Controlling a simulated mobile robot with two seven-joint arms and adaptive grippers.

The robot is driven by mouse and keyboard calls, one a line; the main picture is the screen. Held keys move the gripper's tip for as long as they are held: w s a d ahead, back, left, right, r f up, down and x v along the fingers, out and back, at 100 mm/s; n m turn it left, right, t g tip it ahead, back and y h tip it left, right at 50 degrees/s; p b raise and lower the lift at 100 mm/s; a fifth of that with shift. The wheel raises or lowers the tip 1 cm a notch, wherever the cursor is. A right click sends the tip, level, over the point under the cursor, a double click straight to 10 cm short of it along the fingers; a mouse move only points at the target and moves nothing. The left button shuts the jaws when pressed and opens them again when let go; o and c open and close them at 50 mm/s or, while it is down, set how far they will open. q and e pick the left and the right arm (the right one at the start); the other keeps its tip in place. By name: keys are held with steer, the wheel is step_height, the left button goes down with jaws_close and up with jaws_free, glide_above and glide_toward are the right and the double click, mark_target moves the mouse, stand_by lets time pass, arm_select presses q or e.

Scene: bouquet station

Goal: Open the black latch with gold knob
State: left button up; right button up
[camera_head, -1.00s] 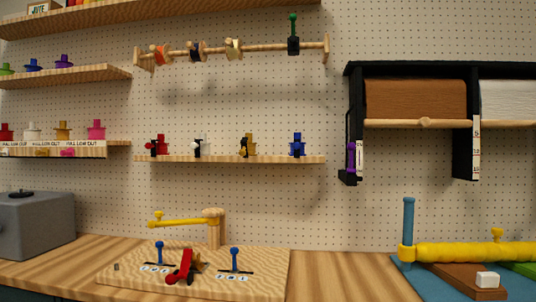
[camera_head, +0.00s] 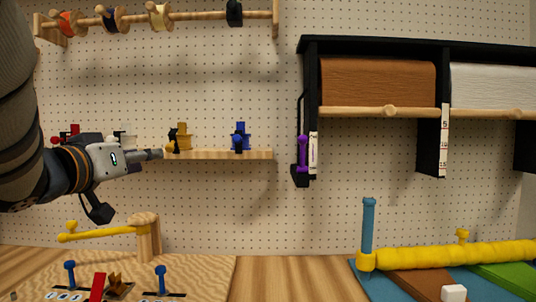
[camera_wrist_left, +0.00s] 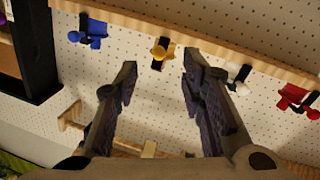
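A gold piece with black parts (camera_head: 180,138) stands on the middle wall shelf, between a white piece (camera_head: 124,135) and a blue one (camera_head: 241,137). It is the thing that best fits the latch, but which part is latch and which knob is too small to tell. In the left wrist view the gold piece (camera_wrist_left: 163,47) lies beyond the gap between my fingers. My left gripper (camera_head: 132,187) reaches in from the left, just left of the gold piece. The left wrist view shows the left gripper (camera_wrist_left: 160,66) open and empty. My right gripper is out of view.
A red piece (camera_head: 68,136) is partly behind my left arm. The wooden shelf (camera_head: 225,155) runs under the pieces. Above is a rail with spools (camera_head: 160,16). A black roll rack (camera_head: 310,80) stands to the right. Below, a post with a yellow arm (camera_head: 100,232) rises from the bench.

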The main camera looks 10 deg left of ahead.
mark_target(169, 150)
arm_select(q)
steer(key=w, duration=0.5)
steer(key=shift+w+a+b, duration=0.3)
steer(key=shift+w, duration=0.05)
steer(key=shift+w+r, duration=0.35)
steer(key=shift+w, duration=0.45)
steer(key=shift+w+r+p, duration=0.1)
steer(key=shift+r+p, duration=0.1)
steer(key=shift+p, duration=0.15)
steer(key=shift+w+a+f, duration=0.1)
steer(key=shift+w+f, duration=0.05)
steer(key=shift+w, duration=1.2)
steer(key=shift+s, duration=0.1)
steer(key=shift+c, duration=1)
jaws_close()
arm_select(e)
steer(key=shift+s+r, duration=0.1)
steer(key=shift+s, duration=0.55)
